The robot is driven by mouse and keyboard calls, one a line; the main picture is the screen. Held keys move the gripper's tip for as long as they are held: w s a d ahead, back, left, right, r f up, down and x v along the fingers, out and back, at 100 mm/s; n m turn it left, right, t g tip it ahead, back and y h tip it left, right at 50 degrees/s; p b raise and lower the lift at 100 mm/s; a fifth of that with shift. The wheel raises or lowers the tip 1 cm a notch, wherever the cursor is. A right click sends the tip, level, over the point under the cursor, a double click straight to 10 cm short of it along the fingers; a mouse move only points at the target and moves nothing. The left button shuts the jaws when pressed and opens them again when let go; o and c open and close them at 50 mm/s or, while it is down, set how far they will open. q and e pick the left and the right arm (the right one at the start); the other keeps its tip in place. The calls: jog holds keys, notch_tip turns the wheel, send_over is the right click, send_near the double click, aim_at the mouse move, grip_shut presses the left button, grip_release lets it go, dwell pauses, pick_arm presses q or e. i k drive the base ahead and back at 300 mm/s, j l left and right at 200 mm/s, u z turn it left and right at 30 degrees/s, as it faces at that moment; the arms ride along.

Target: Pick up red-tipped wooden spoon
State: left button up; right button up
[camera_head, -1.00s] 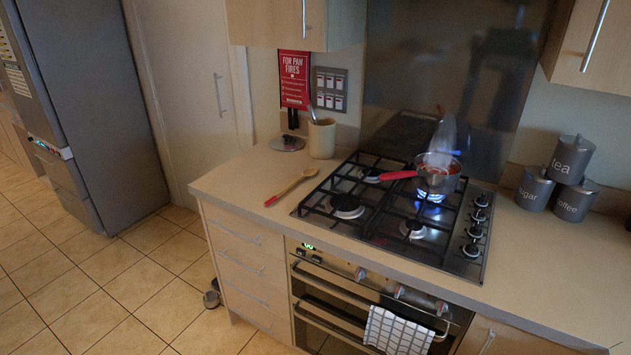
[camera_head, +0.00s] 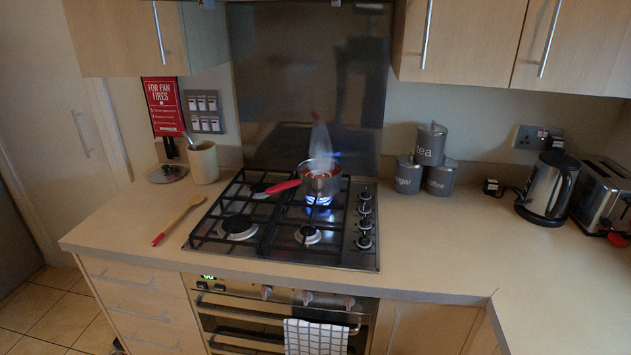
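The wooden spoon (camera_head: 179,220) lies flat on the light countertop, left of the gas hob. Its red tip (camera_head: 158,239) points toward the counter's front edge, and its bowl end points toward the back. Nothing covers it. Neither of my grippers shows in the head view.
A steaming pot (camera_head: 320,180) with a red handle sits over a lit blue flame on the hob (camera_head: 285,240). A utensil crock (camera_head: 203,162) and a lid (camera_head: 167,174) stand behind the spoon. Canisters (camera_head: 409,178), a kettle (camera_head: 548,189) and a toaster (camera_head: 600,196) are right. A towel (camera_head: 316,337) hangs on the oven.

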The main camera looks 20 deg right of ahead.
aim_at(195, 200)
jog(key=i+j, duration=0.35)
jog(key=i+j+z, duration=0.15)
jog(key=i+j, duration=0.15)
jog(key=j, duration=0.2)
